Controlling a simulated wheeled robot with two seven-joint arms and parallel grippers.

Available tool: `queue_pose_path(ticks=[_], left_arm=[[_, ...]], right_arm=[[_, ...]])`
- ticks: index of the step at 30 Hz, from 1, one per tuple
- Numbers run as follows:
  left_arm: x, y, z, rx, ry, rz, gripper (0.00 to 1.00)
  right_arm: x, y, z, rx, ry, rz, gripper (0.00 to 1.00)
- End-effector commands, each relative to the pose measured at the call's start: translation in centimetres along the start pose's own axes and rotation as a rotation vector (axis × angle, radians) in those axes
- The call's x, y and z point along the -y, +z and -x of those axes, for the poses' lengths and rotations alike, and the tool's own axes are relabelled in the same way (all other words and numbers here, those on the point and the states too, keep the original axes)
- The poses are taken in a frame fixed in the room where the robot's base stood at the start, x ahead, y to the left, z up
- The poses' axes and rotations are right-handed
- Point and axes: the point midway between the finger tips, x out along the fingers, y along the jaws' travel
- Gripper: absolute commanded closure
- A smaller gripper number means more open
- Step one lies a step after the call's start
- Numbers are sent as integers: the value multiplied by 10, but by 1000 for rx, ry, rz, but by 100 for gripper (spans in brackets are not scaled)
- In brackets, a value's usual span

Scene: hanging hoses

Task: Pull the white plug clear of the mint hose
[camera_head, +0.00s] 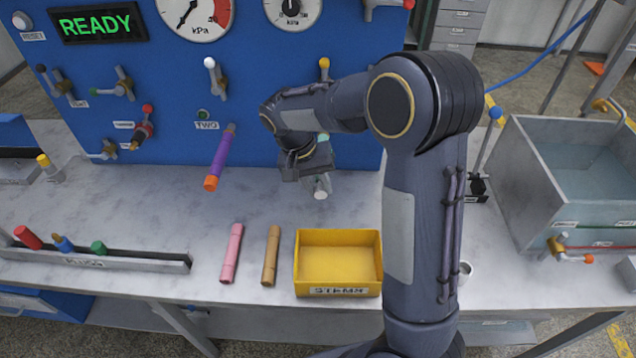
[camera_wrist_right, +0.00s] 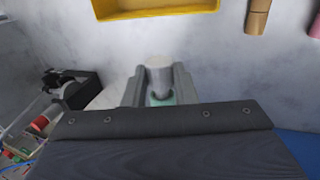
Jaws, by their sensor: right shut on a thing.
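My right gripper (camera_head: 318,178) is in front of the blue panel, above the bench, and largely covered by its own wrist. In the wrist view its two fingers (camera_wrist_right: 158,88) stand on either side of the white plug (camera_wrist_right: 160,74) and are shut on it. The plug also shows in the head view (camera_head: 321,190), at the lower end below the gripper. A bit of the mint hose (camera_wrist_right: 160,100) shows right against the plug's base, and its upper part shows above the wrist (camera_head: 323,138). Whether the plug is still inside the hose is hard to tell. My left gripper is not in view.
A yellow bin (camera_head: 338,289) stands on the bench below the gripper. A pink stem (camera_head: 231,254) and a tan stem (camera_head: 271,255) lie left of it. A purple hose (camera_head: 219,157) with an orange plug (camera_head: 211,184) hangs to the left. A water tank (camera_head: 520,160) stands at right.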

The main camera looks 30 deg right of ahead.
Motion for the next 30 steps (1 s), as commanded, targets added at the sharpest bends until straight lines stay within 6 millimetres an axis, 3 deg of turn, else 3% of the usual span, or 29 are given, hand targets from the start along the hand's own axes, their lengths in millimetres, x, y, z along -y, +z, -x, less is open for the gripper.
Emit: queue_pose_path(ticks=[30], left_arm=[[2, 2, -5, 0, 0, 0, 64]], right_arm=[[0, 37, 0, 0, 0, 1, 97]])
